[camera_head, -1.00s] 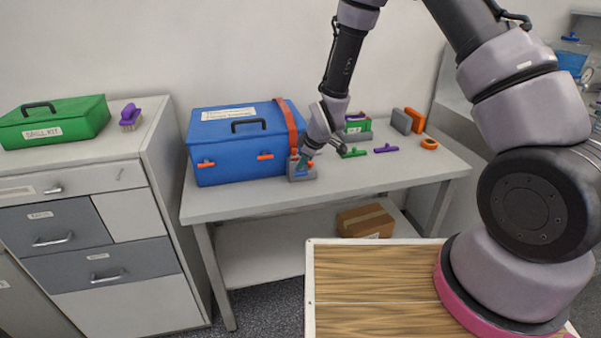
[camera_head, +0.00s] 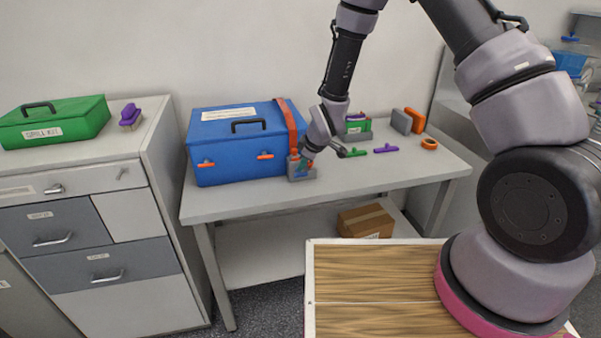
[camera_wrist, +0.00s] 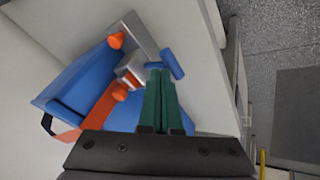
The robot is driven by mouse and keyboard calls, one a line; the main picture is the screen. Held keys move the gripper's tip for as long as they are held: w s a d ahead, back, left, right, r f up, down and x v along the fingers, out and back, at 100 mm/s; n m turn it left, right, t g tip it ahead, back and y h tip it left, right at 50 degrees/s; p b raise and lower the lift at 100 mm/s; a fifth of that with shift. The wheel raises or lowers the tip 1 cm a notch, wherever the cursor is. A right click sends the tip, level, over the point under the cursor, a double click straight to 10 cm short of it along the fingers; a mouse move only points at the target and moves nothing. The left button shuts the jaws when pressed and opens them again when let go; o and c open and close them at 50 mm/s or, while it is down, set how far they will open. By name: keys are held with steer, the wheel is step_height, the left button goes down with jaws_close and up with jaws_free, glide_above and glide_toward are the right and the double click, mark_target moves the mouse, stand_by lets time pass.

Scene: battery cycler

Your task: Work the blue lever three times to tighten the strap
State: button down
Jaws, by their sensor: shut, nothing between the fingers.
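The blue lever (camera_wrist: 172,64) shows in the wrist view as a short blue crossbar beyond the fingertips, with a blue piece beside it. My gripper (camera_wrist: 155,72) is shut and empty, its two green fingers side by side. The tips are right at the lever; I cannot tell whether they touch it. The grey ratchet block (camera_head: 303,174) sits on the bench at the blue case's right front corner, partly covered by my gripper (camera_head: 302,163) in the head view. The orange strap (camera_head: 290,124) runs over the blue case (camera_head: 225,155) down to the ratchet.
The grey bench (camera_head: 230,208) also holds a green tool (camera_head: 355,153), a purple tool (camera_head: 385,149) and an orange ring (camera_head: 429,144) to the right. Grey and orange blocks stand behind them. The bench front before the case is clear. A drawer cabinet (camera_head: 90,220) stands left.

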steer(key=shift+s+d+f, duration=0.1)
steer(key=shift+s+f, duration=0.05)
steer(key=shift+f, duration=0.35)
steer(key=shift+s+f, duration=0.15)
steer(key=shift+f, duration=0.35)
stand_by(0.7)
steer(key=shift+r, duration=0.1)
steer(key=shift+w+a+r, duration=0.1)
steer(key=shift+w+r, duration=0.15)
steer(key=shift+r, duration=0.6)
steer(key=shift+w+a+r, duration=0.1)
steer(key=shift+w+r, duration=0.1)
steer(key=shift+r, duration=0.6)
steer(key=r, duration=0.2)
steer(key=w+r, duration=0.1)
steer(key=r, duration=0.1)
steer(key=shift+w+a+r, duration=0.15)
steer(key=shift+r, duration=0.25)
stand_by(1.9)
